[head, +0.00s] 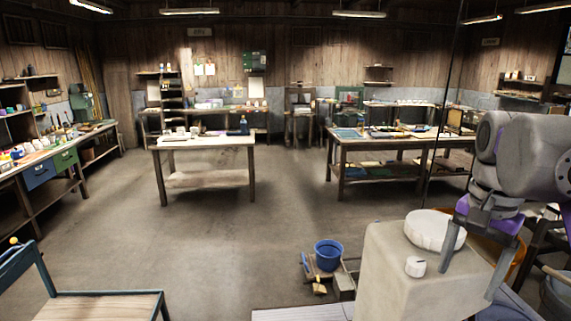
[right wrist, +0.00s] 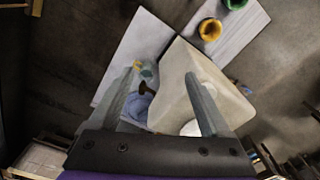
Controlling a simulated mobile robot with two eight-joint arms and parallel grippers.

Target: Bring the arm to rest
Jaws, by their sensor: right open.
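My right gripper (head: 470,272) is at the right of the head view, fingers pointing down, open and with nothing seen between its fingers. In the right wrist view its two fingers (right wrist: 162,78) stand wide apart in front of a pale block. In the head view a white round mould-like piece (head: 428,229) is on top of that pale block (head: 390,285), close to the left finger. A small white piece (head: 415,266) sits nearer on the block. A thin dark line (head: 441,110) runs from the ceiling down towards the round piece. My left gripper is out of view.
A blue bucket (head: 328,254) stands left of the block. An orange tub is partly hidden behind my right gripper. A wood-topped cart (head: 105,306) is at lower left. Workbenches (head: 205,142) line the back and left side. The floor in the middle is clear.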

